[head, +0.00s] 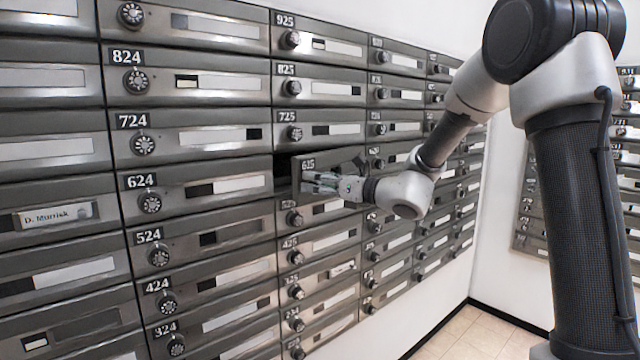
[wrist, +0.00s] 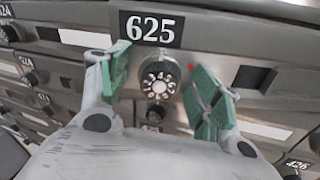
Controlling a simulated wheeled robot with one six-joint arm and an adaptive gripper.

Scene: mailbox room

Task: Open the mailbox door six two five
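The mailbox door 625 (head: 298,180) is in the middle of the head view, in the second column of doors. It stands ajar, with its left edge swung out and a dark gap beside it. In the wrist view, the plate "625" (wrist: 151,28) is at the top and the round dial knob (wrist: 158,80) is below it. My gripper (head: 322,184) is at the front of this door. In the wrist view, the green-padded fingers of my gripper (wrist: 162,88) are apart, one on each side of the knob, with visible space between pads and knob. My arm hides part of the door.
Closed mailbox doors surround it, including 725 (head: 335,130) above and 624 (head: 225,186) to the left, each with a protruding knob. More mailboxes (head: 528,220) are on the right wall. Tiled floor (head: 470,332) is clear at the lower right.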

